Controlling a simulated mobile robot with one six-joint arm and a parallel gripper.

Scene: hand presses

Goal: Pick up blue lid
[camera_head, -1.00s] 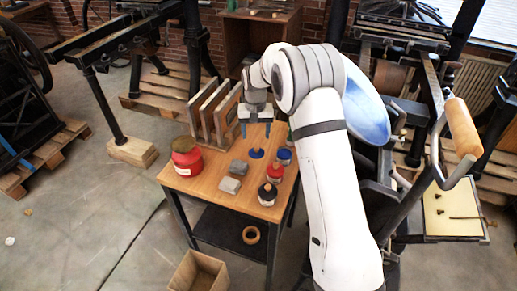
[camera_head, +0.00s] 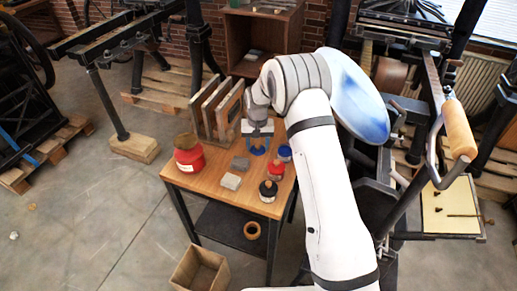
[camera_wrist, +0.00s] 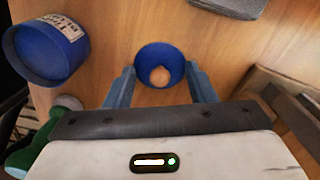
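The blue lid (camera_wrist: 152,52) is a round blue disc with a wooden knob, lying on the wooden table top. In the head view the lid (camera_head: 258,151) is partly covered by my gripper. My gripper (camera_head: 257,143) points down over it. In the wrist view my gripper (camera_wrist: 161,78) is open, with one blue finger to each side of the lid and a gap on both sides. Nothing is held. I cannot tell exactly how high the fingertips are above the table.
A blue labelled jar (camera_wrist: 42,58) stands left of the lid in the wrist view. Upright wooden frames (camera_head: 229,112) stand behind.

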